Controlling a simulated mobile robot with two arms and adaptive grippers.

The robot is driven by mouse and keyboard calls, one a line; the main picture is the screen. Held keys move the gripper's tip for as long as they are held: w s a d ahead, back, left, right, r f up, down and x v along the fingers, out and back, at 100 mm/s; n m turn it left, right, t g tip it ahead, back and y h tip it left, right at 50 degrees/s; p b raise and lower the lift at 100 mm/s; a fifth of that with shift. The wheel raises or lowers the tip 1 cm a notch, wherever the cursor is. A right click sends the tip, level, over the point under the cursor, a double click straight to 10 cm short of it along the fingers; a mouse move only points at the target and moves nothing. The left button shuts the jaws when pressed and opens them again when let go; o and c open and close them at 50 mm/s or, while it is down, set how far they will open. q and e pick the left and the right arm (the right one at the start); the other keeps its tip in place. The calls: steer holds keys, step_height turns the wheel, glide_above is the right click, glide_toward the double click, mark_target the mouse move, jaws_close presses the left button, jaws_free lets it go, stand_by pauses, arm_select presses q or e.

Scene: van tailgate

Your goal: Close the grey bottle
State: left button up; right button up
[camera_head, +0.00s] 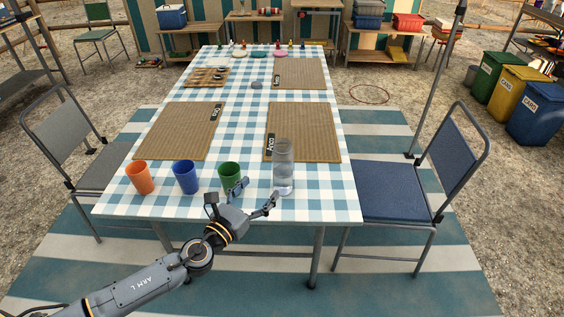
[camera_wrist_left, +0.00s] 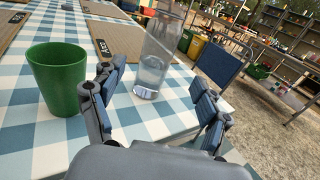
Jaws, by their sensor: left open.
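A tall, clear greyish bottle (camera_head: 284,176) stands upright near the front edge of the checked table (camera_head: 325,206). In the left wrist view the bottle (camera_wrist_left: 154,62) shows between my fingers and beyond them, with its upper end near the top of the picture. I cannot tell whether it has a lid on. My left gripper (camera_head: 256,196) is open and empty, in front of the bottle and to its left. In the left wrist view my two fingers (camera_wrist_left: 158,85) are spread apart. My right gripper is not in view.
A green cup (camera_head: 229,175), a blue cup (camera_head: 186,177) and an orange cup (camera_head: 139,178) stand left of the bottle. The green cup is close to my left finger. Brown mats (camera_head: 302,139) lie behind. A blue chair (camera_head: 392,192) stands right of the table.

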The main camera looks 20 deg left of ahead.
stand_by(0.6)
arm_select(q)
steer(key=s+a+f+n+g+y+p, duration=0.1)
steer(key=s+a+f+n+g+y, duration=0.15)
steer(key=s+f+n, duration=0.55)
steer(key=s+a+f+n+g+y+p, duration=0.15)
steer(key=s+f+n+g, duration=0.3)
steer(key=f+n, duration=0.75)
steer(key=s+a+f+n+g+y, duration=0.25)
steer(key=s+f+n, duration=0.45)
steer(key=f, duration=0.6)
steer(key=s+d+f+n+g, duration=0.2)
steer(key=s+f, duration=0.3)
steer(key=s, duration=0.4)
steer(key=s+d+f+n+g+h+p, duration=0.1)
steer(key=s+f+n, duration=0.3)
steer(key=s, duration=0.6)
steer(key=s+d+f+n+g+h+p, duration=0.1)
steer(key=s+d+f+n+g, duration=0.1)
steer(key=s+f, duration=0.4)
steer(key=shift+s+d+f+n+g, duration=0.15)
steer(key=shift+s+n+g, duration=0.15)
steer(key=shift+s, duration=0.4)
steer(key=shift+s+d+f+n+g, duration=0.15)
steer(key=shift+s+g, duration=0.2)
steer(key=shift+s, duration=0.4)
steer(key=shift+s+d+f+n+g, duration=0.1)
steer(key=shift+s+n+g, duration=0.2)
steer(key=shift+s, duration=0.4)
